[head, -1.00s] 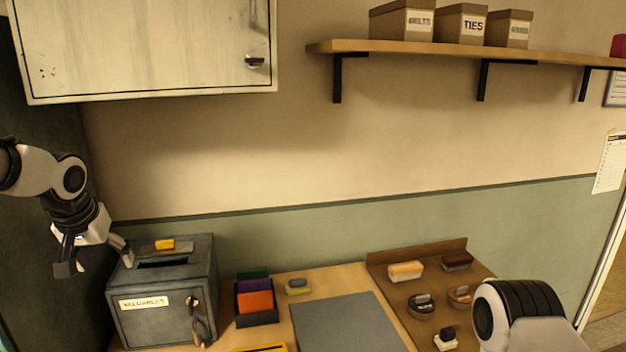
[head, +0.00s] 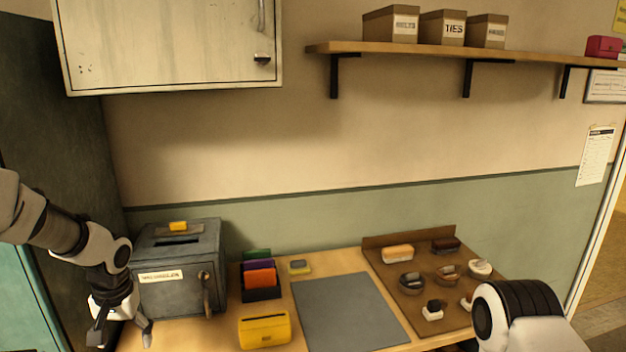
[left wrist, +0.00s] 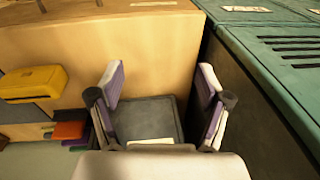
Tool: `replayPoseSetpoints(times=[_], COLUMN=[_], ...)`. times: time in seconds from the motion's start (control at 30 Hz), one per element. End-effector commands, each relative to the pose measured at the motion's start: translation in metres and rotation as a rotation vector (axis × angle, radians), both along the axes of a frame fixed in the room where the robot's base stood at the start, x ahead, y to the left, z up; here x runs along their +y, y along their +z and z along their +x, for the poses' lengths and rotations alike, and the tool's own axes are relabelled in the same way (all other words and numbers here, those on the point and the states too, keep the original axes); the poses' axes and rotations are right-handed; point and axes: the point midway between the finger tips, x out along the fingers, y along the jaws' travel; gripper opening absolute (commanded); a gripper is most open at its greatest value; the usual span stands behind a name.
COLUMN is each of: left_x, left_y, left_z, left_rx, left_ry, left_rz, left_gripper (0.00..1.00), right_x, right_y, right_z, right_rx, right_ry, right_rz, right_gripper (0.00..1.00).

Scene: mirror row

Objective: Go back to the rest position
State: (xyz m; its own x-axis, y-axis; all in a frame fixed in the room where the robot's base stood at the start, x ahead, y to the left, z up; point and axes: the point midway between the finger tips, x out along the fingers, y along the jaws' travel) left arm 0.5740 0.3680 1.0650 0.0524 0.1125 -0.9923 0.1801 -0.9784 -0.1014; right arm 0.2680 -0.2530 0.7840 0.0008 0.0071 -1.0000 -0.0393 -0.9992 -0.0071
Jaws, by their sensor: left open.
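My left gripper (head: 122,338) is low at the left of the head view, in front of the left side of the grey valuables box (head: 188,294). Its two fingers are spread with nothing between them. In the left wrist view the open left gripper (left wrist: 161,88) hangs above the floor side of the bench, with the grey box (left wrist: 150,118) showing beyond and between the fingers. Of my right arm only a white and black link shows at the lower right of the head view; its gripper is out of view.
A yellow box (head: 265,331) stands at the bench front, near a holder of coloured cards (head: 260,278). A grey mat (head: 350,308) and a brown tray of brushes and tins (head: 385,262) lie to the right. A cabinet (head: 165,45) and shelf (head: 440,53) hang above.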

Motion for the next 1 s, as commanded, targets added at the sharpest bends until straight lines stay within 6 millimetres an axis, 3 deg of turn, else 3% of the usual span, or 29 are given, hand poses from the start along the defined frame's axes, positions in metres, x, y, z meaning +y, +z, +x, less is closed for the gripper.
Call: replayPoseSetpoints(times=[0.17, 0.3, 0.4, 0.5, 0.6, 0.67, 0.87, 1.0], left_x=[-0.025, -0.058, -0.082, -0.103, -0.119, -0.122, -0.116, -0.115], left_y=[-0.097, -0.190, -0.243, -0.280, -0.299, -0.298, -0.292, -0.293], left_z=[-0.055, -0.134, -0.201, -0.272, -0.338, -0.350, -0.317, -0.306], left_rx=[0.192, 0.349, 0.426, 0.472, 0.452, 0.381, 0.105, 0.058], left_ry=[-0.026, -0.054, -0.065, -0.069, -0.069, -0.073, -0.110, -0.142], left_rz=[-0.018, -0.068, -0.113, -0.155, -0.178, -0.171, -0.120, -0.114], left_gripper=[0.77, 0.77, 0.77, 0.77, 0.77, 0.77, 0.77, 0.77], right_x=[0.000, 0.000, 0.000, 0.000, 0.000, 0.000, 0.000, 0.000], right_y=[-0.004, -0.007, -0.009, -0.011, -0.013, -0.012, -0.012, -0.012], right_z=[0.000, 0.000, 0.000, 0.000, 0.000, 0.000, 0.000, 0.000], right_rx=[0.000, 0.000, 0.000, 0.000, 0.000, 0.000, 0.000, 0.000], right_ry=[0.000, 0.000, 0.000, 0.000, 0.000, 0.000, 0.000, 0.000], right_rz=[0.000, 0.000, 0.000, 0.000, 0.000, 0.000, 0.000, 0.000], right_gripper=[0.40, 0.40, 0.40, 0.40, 0.40, 0.40, 0.40, 0.40])
